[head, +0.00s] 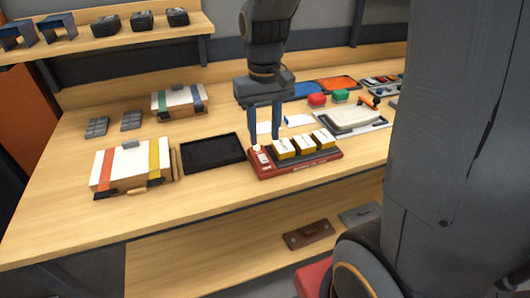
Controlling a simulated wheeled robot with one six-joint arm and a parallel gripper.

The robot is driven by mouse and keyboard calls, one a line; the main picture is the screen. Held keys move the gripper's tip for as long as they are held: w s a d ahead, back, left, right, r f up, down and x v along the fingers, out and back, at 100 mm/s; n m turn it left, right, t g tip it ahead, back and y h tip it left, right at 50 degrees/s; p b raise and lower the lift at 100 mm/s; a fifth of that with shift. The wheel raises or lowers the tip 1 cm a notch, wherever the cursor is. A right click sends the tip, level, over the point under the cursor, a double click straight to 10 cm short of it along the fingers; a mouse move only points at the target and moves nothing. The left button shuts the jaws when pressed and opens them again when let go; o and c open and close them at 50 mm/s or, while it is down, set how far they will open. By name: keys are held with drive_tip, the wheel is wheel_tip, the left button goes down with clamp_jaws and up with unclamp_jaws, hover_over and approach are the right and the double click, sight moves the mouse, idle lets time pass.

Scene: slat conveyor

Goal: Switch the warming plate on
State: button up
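The warming plate appears to be the red unit (310,166) with a dark top, near the front edge of the bench. Several white-and-yellow boxes (303,145) sit in a row on it. A small pale part (257,148) shows at its left end; I cannot tell whether it is the switch or its position. My gripper (265,141) points down just over or behind the left end of the plate. Its two fingers are apart with nothing visible between them except pale background. I cannot tell whether a fingertip touches the plate.
A black tray (212,153) lies left of the plate, with a striped white box (130,165) beyond it. Another striped box (179,101), red and green blocks (317,99) and a pale lidded tray (352,119) stand farther back. Bare wood lies in front of the black tray.

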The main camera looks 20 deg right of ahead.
sight(265, 160)
drive_tip(key=shift+f+p, duration=0.65)
drive_tip(key=shift+f, duration=3.1)
